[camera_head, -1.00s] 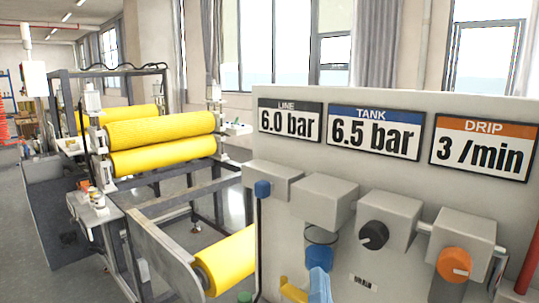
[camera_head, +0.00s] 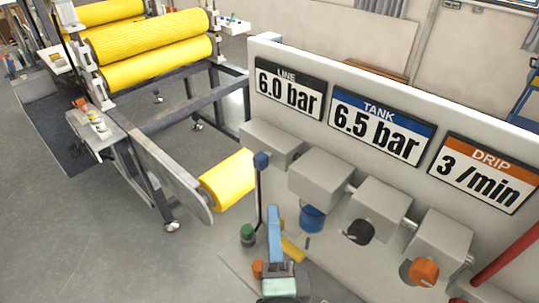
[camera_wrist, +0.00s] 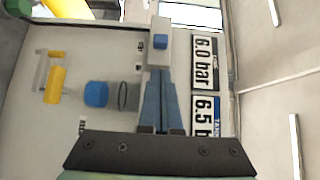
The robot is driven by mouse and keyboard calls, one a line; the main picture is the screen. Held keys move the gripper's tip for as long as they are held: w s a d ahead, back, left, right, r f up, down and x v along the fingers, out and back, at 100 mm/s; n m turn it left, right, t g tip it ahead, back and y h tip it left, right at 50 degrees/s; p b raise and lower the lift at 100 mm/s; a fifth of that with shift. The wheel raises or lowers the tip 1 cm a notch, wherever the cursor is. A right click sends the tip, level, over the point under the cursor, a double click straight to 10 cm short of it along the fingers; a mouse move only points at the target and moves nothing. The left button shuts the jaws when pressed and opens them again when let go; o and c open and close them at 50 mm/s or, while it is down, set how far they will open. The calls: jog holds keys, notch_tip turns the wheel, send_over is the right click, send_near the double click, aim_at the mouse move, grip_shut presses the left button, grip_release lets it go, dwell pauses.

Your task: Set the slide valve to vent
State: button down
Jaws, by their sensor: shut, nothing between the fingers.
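A grey panel (camera_head: 400,165) carries several grey blocks. The left block (camera_head: 272,142) has a blue knob (camera_head: 262,160) on its front. I see no vent marking and cannot tell for sure which part is the slide valve. My gripper (camera_head: 273,210) has long light-blue fingers, pressed together and empty, pointing up in front of the panel. In the wrist view the fingertips (camera_wrist: 158,72) appear just below the left block and its blue knob (camera_wrist: 160,42); contact cannot be told.
A black knob (camera_head: 360,232) and an orange knob (camera_head: 424,272) are to the right. A thin black rod with a green knob (camera_head: 248,233) stands left of my gripper. Yellow rollers (camera_head: 150,45) on a frame are behind left. Open floor lies at lower left.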

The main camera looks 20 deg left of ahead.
jog(key=shift+s, duration=0.1)
jog(key=p, duration=0.4)
send_near(269, 161)
jog(key=x, duration=0.4)
jog(key=shift+w, duration=0.25)
jog(key=shift+w+a, duration=0.35)
jog(key=shift+w, duration=0.25)
